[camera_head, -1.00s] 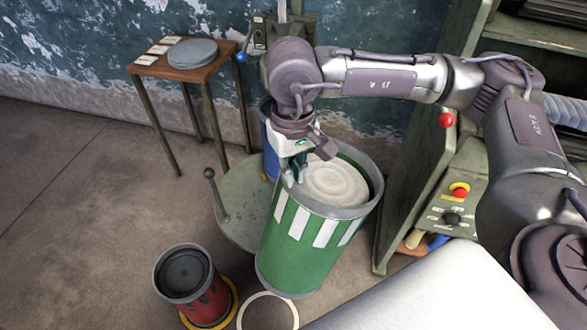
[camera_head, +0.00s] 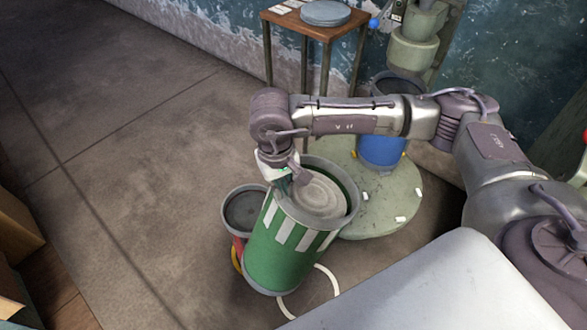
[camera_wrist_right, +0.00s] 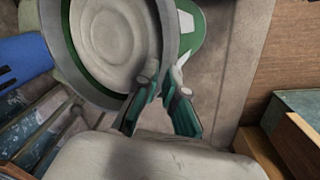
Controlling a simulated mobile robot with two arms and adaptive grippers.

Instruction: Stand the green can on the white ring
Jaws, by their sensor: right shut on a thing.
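The green can (camera_head: 281,252) has white stripes, a grey rim and a pale top. My right gripper (camera_head: 290,178) is shut on its rim at the far left side; the right wrist view shows the fingers (camera_wrist_right: 166,86) pinching the rim of the can (camera_wrist_right: 112,38). The can leans a little in the head view. The white ring (camera_head: 333,279) lies on the floor, largely hidden behind the can's lower part. Whether the can's base touches the floor or ring, I cannot tell. My left gripper is not in view.
A red can (camera_head: 243,212) on a yellow ring stands just left of the green can, partly hidden by it. A blue can (camera_head: 381,150) stands on a round pale-green platform (camera_head: 375,205) behind right. A small wooden table (camera_head: 288,19) stands at the back. Floor to the left is clear.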

